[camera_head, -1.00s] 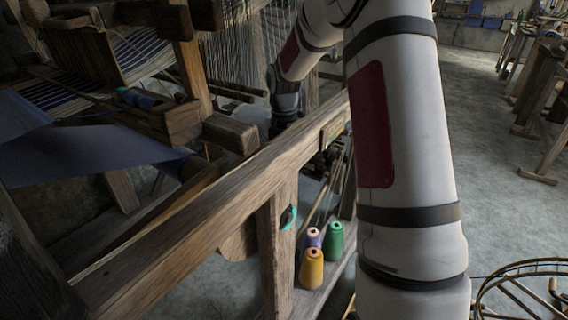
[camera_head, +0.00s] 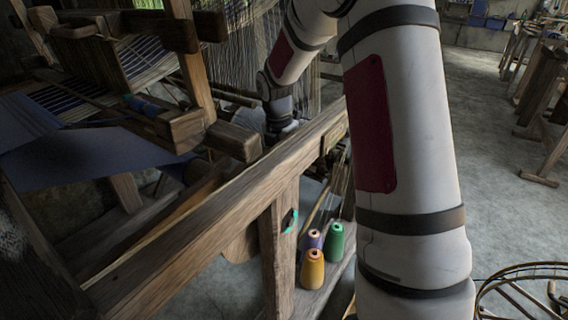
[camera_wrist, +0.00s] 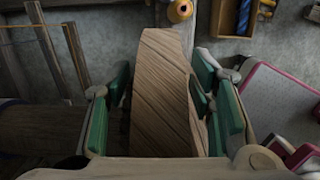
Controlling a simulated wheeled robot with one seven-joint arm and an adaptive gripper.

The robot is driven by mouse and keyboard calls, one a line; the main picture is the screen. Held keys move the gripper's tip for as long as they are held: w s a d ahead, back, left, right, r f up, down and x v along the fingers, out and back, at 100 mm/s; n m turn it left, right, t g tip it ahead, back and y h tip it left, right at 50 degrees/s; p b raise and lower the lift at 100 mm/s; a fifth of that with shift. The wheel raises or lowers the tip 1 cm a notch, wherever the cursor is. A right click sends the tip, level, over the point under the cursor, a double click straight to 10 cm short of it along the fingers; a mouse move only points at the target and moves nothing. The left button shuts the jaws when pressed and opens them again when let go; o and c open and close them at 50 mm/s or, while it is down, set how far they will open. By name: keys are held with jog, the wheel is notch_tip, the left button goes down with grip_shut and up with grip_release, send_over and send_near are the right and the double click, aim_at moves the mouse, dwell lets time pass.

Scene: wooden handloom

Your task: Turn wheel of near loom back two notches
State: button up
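The near loom's long wooden beam (camera_head: 210,205) runs diagonally through the head view, with a post (camera_head: 277,250) under it. A rounded wooden part (camera_head: 240,246) shows behind the post; I cannot tell whether it is the wheel. A small teal and black piece (camera_head: 290,221) shows at the post. Firm contact is not visible.
Orange (camera_head: 312,268), purple and green (camera_head: 335,242) thread cones stand on a low rail right of the post. Blue cloth (camera_head: 95,158) lies to the left. A round frame (camera_head: 525,290) stands at the lower right. Open floor (camera_head: 490,130) lies to the right.

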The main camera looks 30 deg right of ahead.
jog(key=shift+r, duration=0.1)
jog(key=r, duration=0.4)
jog(key=a+r, duration=0.1)
jog(key=r, duration=0.6)
jog(key=shift+s+a+r, duration=0.3)
jog(key=shift+s+r, duration=0.05)
